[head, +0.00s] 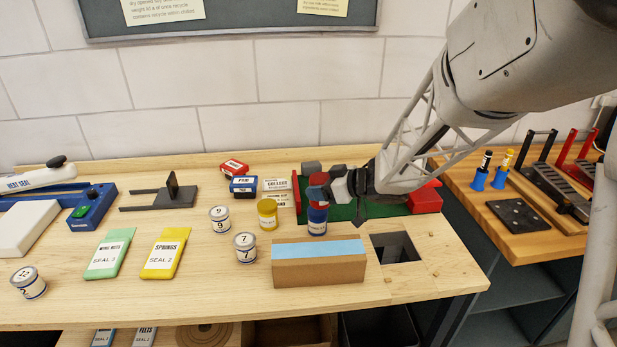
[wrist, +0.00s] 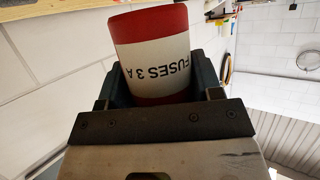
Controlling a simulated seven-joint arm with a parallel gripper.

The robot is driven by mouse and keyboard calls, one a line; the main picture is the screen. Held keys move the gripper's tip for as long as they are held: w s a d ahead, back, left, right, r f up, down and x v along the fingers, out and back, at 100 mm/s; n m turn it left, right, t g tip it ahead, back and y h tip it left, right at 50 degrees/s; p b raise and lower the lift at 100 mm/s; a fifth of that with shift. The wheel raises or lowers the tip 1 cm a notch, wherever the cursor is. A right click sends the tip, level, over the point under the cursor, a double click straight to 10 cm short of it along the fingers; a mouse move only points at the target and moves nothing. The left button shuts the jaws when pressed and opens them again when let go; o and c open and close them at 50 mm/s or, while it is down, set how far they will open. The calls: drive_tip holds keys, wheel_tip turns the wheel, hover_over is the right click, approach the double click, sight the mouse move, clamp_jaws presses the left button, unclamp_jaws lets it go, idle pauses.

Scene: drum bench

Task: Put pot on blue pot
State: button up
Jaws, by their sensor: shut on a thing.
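A red pot (head: 319,186) with a white label sits directly above the blue pot (head: 317,219) in the head view. I cannot tell whether the two touch. My gripper (head: 338,188) comes from the right and is shut on the red pot. In the wrist view the red pot (wrist: 152,50), labelled "FUSES 3 A", is between my gripper's fingers (wrist: 160,90). The blue pot stands upright on the bench behind the cardboard box and does not show in the wrist view.
A cardboard box (head: 318,269) with a blue top stands just in front of the blue pot. A yellow pot (head: 267,215) and white pots (head: 245,248) are to the left. A square hole (head: 396,247) is at right. A green mat (head: 372,213) with red blocks lies behind.

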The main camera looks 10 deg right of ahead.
drive_tip(key=shift+w+a+f, duration=0.1)
drive_tip(key=shift+w+a, duration=0.05)
drive_tip(key=shift+w, duration=1.2)
drive_tip(key=shift+f, duration=1.75)
drive_tip(key=shift+f, duration=0.1)
drive_tip(key=o, duration=1)
drive_tip(key=shift+v, duration=6.05)
